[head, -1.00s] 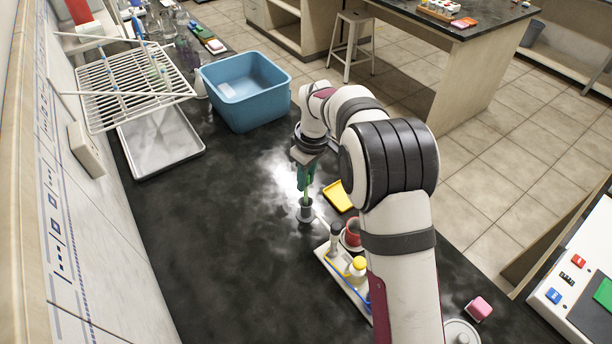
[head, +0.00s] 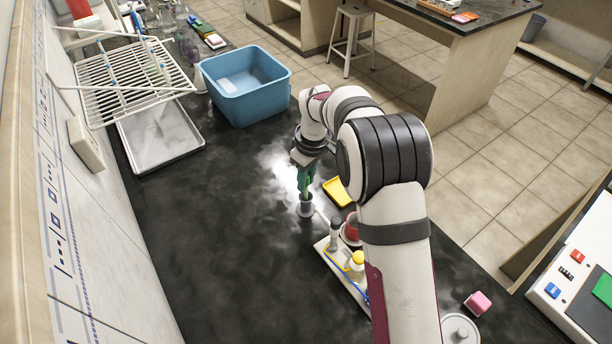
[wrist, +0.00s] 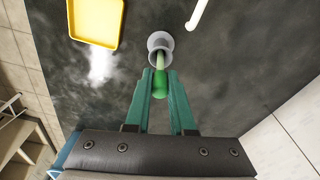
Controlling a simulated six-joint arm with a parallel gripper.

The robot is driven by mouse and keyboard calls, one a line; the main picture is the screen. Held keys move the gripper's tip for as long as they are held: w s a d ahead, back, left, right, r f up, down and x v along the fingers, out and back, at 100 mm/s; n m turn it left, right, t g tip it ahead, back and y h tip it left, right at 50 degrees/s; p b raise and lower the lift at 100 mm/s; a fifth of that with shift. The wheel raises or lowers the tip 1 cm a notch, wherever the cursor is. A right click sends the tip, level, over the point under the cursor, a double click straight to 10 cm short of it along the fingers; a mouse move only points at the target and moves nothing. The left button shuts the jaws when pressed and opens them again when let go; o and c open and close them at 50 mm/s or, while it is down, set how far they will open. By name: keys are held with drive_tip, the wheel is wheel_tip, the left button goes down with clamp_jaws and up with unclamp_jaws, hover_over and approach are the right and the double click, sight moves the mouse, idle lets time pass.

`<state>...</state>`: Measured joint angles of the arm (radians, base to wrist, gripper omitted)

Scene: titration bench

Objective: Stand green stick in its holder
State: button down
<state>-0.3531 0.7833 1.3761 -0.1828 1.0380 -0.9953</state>
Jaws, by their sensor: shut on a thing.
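The green stick (wrist: 160,83) has a darker green grip and a paler thin shaft. My gripper (wrist: 160,75) is shut on it, with the teal fingers on either side of the grip. The grey holder (wrist: 160,43) with a flared rim stands on the dark bench just beyond the fingertips. The shaft's lower end reaches the holder's mouth and seems to be inside it; how deep I cannot tell. In the head view my gripper (head: 305,187) is directly above the holder (head: 305,208), and the stick looks roughly upright.
A yellow tray (head: 337,192) lies right of the holder. The blue basin (head: 245,105), grey tray (head: 198,143) and wire rack (head: 130,83) are farther back. The bench left of the holder is clear.

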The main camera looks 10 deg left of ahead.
drive_tip(key=shift+f, duration=0.9)
drive_tip(key=shift+c, duration=1.4)
unclamp_jaws()
drive_tip(key=shift+r, duration=0.1)
drive_tip(key=shift+r, duration=2.9)
